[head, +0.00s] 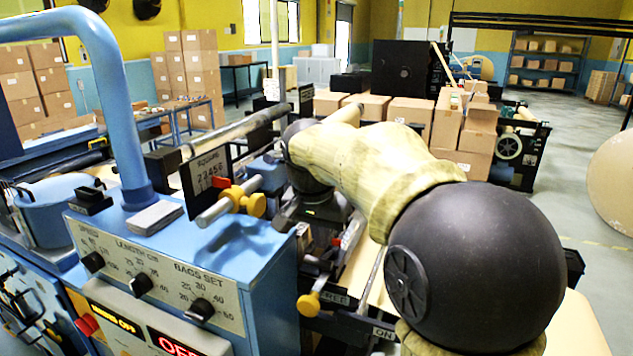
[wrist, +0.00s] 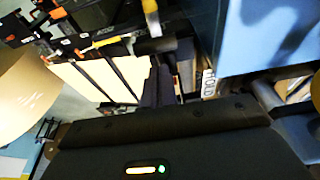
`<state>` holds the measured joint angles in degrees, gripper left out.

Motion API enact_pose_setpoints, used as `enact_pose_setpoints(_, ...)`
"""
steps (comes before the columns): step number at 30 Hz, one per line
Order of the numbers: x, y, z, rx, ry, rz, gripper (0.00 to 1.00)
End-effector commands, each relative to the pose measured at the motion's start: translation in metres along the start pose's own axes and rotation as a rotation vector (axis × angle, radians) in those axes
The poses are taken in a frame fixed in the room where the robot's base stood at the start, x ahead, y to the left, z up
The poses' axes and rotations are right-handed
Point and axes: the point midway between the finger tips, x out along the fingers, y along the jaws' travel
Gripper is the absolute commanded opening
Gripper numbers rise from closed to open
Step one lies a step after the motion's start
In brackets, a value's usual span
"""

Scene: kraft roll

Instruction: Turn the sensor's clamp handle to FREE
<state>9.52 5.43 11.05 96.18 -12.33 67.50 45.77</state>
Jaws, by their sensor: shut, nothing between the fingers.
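A yellow knob (head: 309,304) on a short metal lever is low in the middle of the head view. It sits beside a plate marked FREE (head: 335,300), with an ON plate (head: 383,333) further right. I cannot tell for sure that this is the sensor's clamp handle, nor its exact setting. My gripper (wrist: 163,85) is shut and empty in the wrist view, its dark fingers pointing into the machine. A yellow-ended part (wrist: 152,18) is beyond the fingertips, apart from them as far as I can see. In the head view my arm hides much of this area.
A blue control box (head: 160,265) with dials stands left of my arm. A yellow-knobbed roller bar (head: 240,199) and a dark sign (head: 207,180) are above it. In the wrist view, a blue panel (wrist: 265,35) and a partly readable label (wrist: 209,84) are close right of my fingers.

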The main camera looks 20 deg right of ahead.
Motion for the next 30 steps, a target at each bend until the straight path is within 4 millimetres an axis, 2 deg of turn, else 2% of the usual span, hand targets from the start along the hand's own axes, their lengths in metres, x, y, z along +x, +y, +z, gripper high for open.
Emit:
enact_pose_setpoints(1, -0.01, -0.001, -0.005, -0.001, 0.003, -0.003, 0.0)
enact_pose_setpoints(5, -0.021, -0.001, -0.012, -0.001, 0.011, -0.009, 0.0)
enact_pose_setpoints(21, -0.102, -0.002, -0.013, -0.002, 0.015, -0.013, 0.0)
enact_pose_setpoints(25, -0.114, -0.001, -0.013, -0.002, 0.014, -0.012, 0.0)
enact_pose_setpoints(30, -0.117, -0.001, -0.013, -0.001, 0.013, -0.01, 0.0)
